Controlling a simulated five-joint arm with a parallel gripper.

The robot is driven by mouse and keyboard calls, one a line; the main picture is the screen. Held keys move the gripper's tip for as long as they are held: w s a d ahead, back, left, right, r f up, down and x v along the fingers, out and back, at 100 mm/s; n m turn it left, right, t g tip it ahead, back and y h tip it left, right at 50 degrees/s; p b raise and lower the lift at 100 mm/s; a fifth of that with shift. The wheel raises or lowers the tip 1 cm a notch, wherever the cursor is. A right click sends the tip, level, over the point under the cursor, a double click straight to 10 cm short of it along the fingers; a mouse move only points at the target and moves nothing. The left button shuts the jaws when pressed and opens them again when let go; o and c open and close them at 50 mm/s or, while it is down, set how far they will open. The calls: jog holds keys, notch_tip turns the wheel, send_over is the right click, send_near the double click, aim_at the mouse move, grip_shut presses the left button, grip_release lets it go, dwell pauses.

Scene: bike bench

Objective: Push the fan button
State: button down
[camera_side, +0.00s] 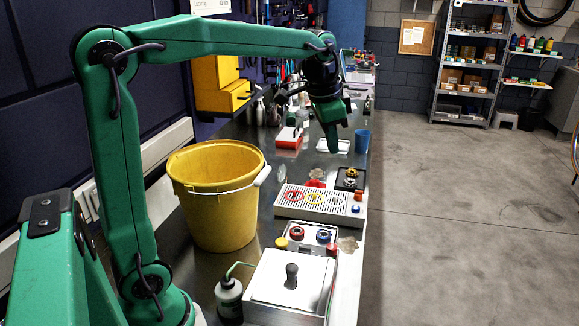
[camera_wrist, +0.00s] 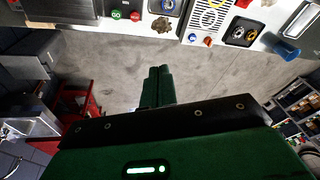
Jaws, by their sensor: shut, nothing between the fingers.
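My gripper (camera_side: 333,147) is shut and empty, pointing down above the far part of the bench in the side view. Its closed green fingers (camera_wrist: 158,75) show in the wrist view over the grey floor, apart from any button. A white slotted box (camera_side: 318,204) stands on the bench nearer the side camera than my gripper. At its right end are a blue button (camera_side: 355,209) and an orange knob (camera_side: 358,196). The blue button (camera_wrist: 192,38) and the orange knob (camera_wrist: 208,42) also show in the wrist view. I cannot read which control is the fan button.
A yellow bucket (camera_side: 215,205) stands left of the slotted box. A white lidded box (camera_side: 290,280) and a bottle (camera_side: 229,300) are nearer the side camera. Green (camera_wrist: 116,15) and red (camera_wrist: 135,15) buttons show in the wrist view.

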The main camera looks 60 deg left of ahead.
jog(key=w+a+f+m+g, duration=0.1)
jog(key=w+a+f, duration=0.1)
jog(key=w, duration=0.3)
jog(key=w+a+f+m, duration=0.1)
jog(key=w+a+f, duration=0.1)
jog(key=w, duration=0.3)
jog(key=m+g, duration=0.2)
jog(key=m, duration=0.1)
send_over(356, 207)
notch_tip(356, 207, down, 7)
jog(key=shift+f, duration=0.2)
notch_tip(356, 207, down, 14)
dwell(0.6)
jog(key=shift+f, duration=0.1)
